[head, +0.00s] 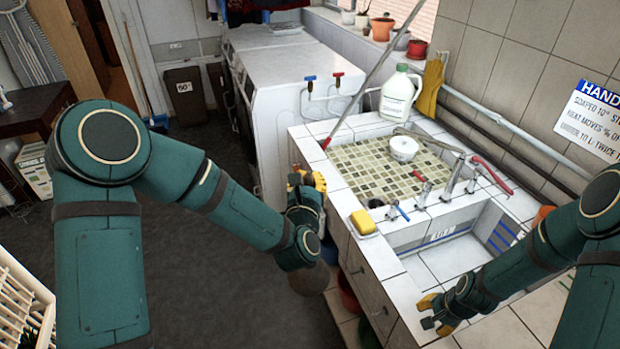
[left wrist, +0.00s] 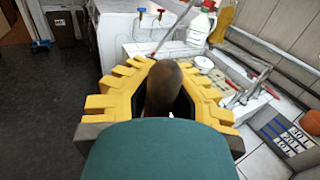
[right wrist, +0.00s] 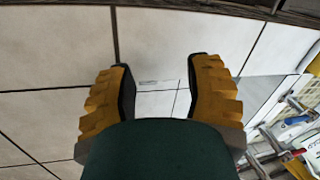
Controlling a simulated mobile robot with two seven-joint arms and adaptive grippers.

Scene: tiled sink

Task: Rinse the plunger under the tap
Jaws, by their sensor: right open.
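My left gripper (head: 308,183) is left of the sink, outside its edge. In the left wrist view its yellow fingers close around a brown rounded piece (left wrist: 163,85), which looks like part of the plunger. A brown dome (head: 310,280) shows below that wrist; it may be the plunger's cup, and the rest is hidden by my arm. The metal tap (head: 455,178) stands on the ledge between the mosaic basin (head: 365,160) and the white basin (head: 440,262). My right gripper (head: 438,312) is open and empty above the near tiled counter; its fingers show apart in its wrist view (right wrist: 160,95).
A white bowl (head: 404,148) is at the mosaic basin's back. A yellow sponge (head: 363,222) sits on the front rim. A white jug (head: 398,95) and a leaning stick (head: 375,75) stand behind.

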